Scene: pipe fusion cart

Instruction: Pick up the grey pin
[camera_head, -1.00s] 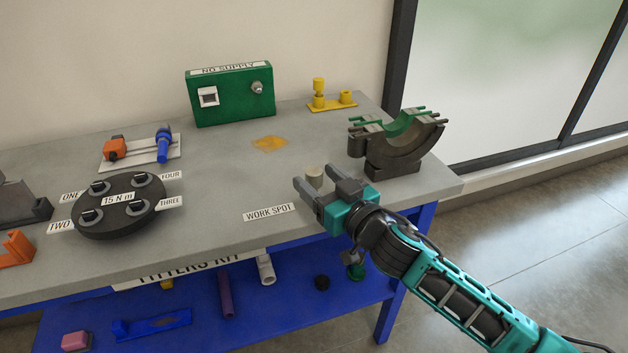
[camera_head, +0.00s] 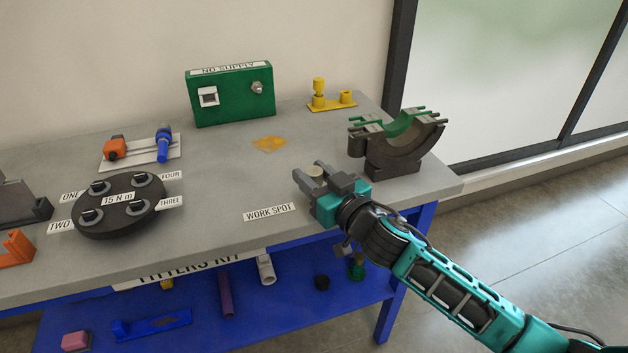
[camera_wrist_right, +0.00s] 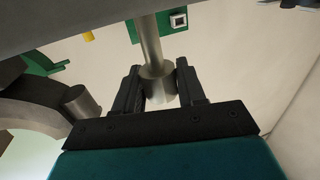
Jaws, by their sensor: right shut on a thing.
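The grey pin (camera_head: 314,171) is between the fingers of my right gripper (camera_head: 312,175), near the right end of the bench. Only its pale round top shows in the head view. In the right wrist view the pin (camera_wrist_right: 158,84) has a wide end between the two dark fingers (camera_wrist_right: 158,88) and a thinner shaft leading toward the bench surface. My right gripper is shut on it. I cannot tell whether the shaft still touches the bench. My left gripper is not in view.
A dark half-round clamp (camera_head: 398,160) with green lining stands just right of my gripper. The WORK SPOT label (camera_head: 269,212) lies to its left. The middle bench is fairly clear.

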